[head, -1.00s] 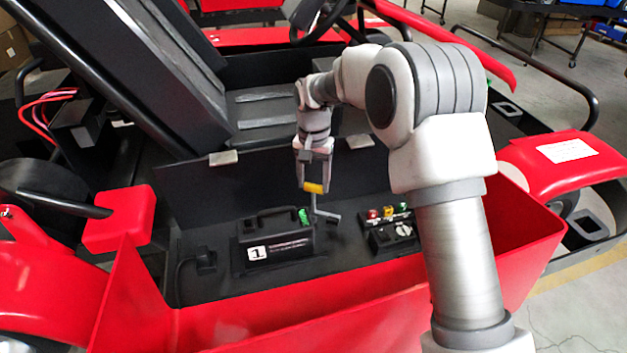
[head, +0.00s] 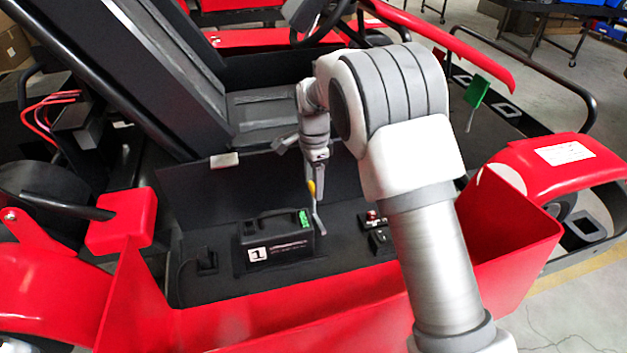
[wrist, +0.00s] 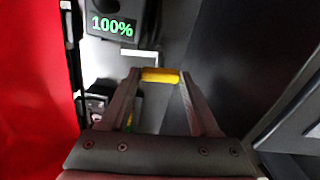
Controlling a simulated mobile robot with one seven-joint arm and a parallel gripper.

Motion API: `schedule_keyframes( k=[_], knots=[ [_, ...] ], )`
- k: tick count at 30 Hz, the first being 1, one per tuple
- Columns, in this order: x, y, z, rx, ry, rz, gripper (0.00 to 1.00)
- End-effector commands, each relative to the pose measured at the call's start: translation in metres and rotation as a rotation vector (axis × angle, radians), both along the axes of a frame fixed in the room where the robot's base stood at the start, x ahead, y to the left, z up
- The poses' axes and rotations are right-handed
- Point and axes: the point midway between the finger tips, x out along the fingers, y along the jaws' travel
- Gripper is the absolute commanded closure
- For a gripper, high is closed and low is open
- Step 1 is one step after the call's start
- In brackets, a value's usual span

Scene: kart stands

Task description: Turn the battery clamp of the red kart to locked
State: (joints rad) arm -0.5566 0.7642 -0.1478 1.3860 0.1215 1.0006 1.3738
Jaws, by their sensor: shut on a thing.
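The red kart's battery (head: 283,247), a black case with a carry handle and a number 1 label, sits in the red-walled bay. Its green 100% display also shows in the wrist view (wrist: 112,25). The clamp's yellow grip (head: 311,189) stands at the battery's right end, above a grey lever (head: 319,219) that now looks nearly edge-on. My gripper (head: 312,184) points down and is shut on the yellow grip. In the wrist view, the yellow grip (wrist: 160,75) lies between my fingertips. The clamp's pivot is hard to make out.
A black switch box (head: 380,238) with a red light is right of the clamp, partly hidden by my arm. The red front wall (head: 300,300) borders the bay. A dark upright panel (head: 240,188) stands behind. A black plug (head: 207,262) is left of the battery.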

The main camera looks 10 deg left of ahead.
Motion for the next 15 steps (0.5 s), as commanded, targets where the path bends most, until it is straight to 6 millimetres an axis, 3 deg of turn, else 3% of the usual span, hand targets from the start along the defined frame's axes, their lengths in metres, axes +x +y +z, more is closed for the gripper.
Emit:
schedule_keyframes(
  k=[15],
  knots=[
    [0.0008, 0.0003, 0.0012, 0.001, -0.003, -0.145, 1.00]
  ],
)
